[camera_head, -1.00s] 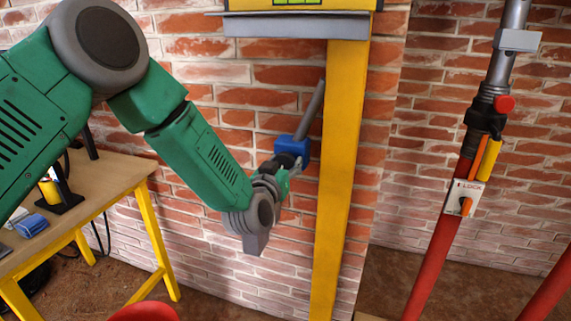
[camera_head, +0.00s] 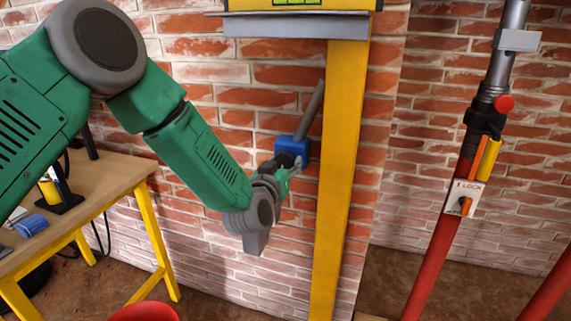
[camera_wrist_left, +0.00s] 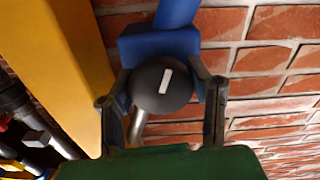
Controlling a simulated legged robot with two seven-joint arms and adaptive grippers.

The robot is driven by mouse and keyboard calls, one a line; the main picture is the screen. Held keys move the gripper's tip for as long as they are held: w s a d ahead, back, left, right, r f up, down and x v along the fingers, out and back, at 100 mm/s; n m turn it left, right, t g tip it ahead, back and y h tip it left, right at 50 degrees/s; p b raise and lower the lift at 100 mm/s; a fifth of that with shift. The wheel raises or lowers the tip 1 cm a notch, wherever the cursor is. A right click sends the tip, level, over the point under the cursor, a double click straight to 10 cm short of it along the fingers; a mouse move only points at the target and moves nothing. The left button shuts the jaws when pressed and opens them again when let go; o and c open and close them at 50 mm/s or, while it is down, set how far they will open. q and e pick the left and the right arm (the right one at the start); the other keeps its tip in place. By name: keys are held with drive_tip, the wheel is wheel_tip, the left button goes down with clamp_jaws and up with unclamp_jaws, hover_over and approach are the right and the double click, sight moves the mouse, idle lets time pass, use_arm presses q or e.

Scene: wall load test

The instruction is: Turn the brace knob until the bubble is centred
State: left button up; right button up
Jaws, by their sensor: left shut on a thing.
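The brace knob (camera_wrist_left: 163,90) is a round black knob with a white pointer line, which stands slightly tilted in the wrist view. It sits on a blue block (camera_wrist_left: 160,45), which also shows beside the yellow post in the head view (camera_head: 290,145). My left gripper (camera_wrist_left: 165,92) has one finger on each side of the knob and is shut on it. In the head view, my left gripper (camera_head: 291,165) largely hides the knob. A green level vial (camera_head: 297,2) shows at the top edge, cut off; I cannot make out its bubble. My right gripper is out of view.
A yellow post (camera_head: 340,180) stands right of the knob, under a grey ledge (camera_head: 295,25). A brick wall (camera_head: 230,75) is behind. A red brace pole with a LOCK plate (camera_head: 462,198) stands at right. A wooden table (camera_head: 105,185) with yellow legs is at left.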

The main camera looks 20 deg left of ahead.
use_arm(q)
drive_tip(key=shift+s+d+f, duration=0.1)
drive_tip(key=shift+s+f, duration=0.05)
drive_tip(key=shift+f, duration=0.3)
idle(0.4)
drive_tip(key=o, duration=1.1)
drive_tip(key=shift+o, duration=0.5)
drive_tip(key=shift+r, duration=0.2)
drive_tip(key=s, duration=1.1)
drive_tip(key=shift+s+a, duration=0.3)
drive_tip(key=shift+s, duration=0.1)
drive_tip(key=shift+f, duration=0.1)
